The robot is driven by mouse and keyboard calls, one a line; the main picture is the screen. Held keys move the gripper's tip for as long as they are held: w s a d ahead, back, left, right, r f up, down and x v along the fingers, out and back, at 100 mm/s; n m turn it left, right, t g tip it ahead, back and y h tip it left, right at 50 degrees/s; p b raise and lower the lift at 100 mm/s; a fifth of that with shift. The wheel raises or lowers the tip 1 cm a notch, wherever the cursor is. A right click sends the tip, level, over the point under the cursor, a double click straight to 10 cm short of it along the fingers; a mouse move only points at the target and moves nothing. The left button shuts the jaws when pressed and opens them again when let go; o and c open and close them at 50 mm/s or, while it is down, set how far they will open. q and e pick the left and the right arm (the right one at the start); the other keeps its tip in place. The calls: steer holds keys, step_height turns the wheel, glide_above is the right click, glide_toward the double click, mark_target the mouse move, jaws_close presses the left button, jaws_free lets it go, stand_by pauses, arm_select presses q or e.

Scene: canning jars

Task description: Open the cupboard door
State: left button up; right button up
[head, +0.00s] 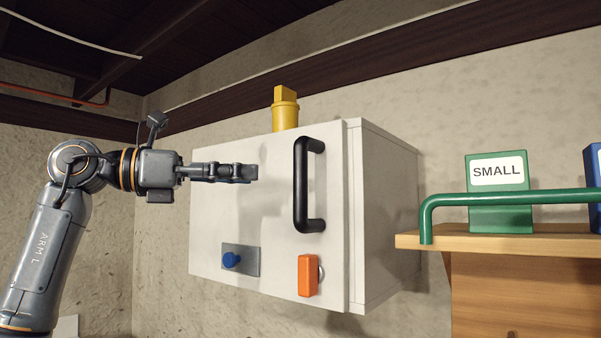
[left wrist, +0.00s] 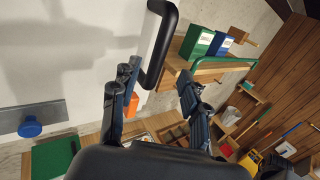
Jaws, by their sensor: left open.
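The white cupboard (head: 378,215) is fixed at the wall in the head view, and its front door (head: 225,255) looks shut. A black upright bar handle (head: 301,185) is near the door's right edge. My left gripper (head: 245,173) is in front of the door, left of the handle, with its fingers pointing right toward it. In the left wrist view my left gripper (left wrist: 157,75) has its fingers spread apart, and the handle (left wrist: 164,45) shows just beyond the fingertips. I see nothing held. My right gripper is not in view.
A blue knob (head: 231,260) on a grey plate and an orange block (head: 307,276) are low on the door. A yellow object (head: 285,110) stands on top. To the right, a wooden shelf (head: 500,245) has a green rail (head: 500,198) and a green SMALL bin (head: 497,215).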

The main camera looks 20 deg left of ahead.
mark_target(294, 175)
arm_select(q)
steer(key=p+x, duration=0.2)
steer(key=x, duration=0.7)
steer(key=shift+w+d+p, duration=0.15)
steer(key=shift+d+p, duration=0.15)
steer(key=shift+p, duration=0.1)
steer(key=shift+w+d, duration=0.3)
steer(key=shift+d, duration=0.05)
jaws_close()
steer(key=shift+s, duration=0.1)
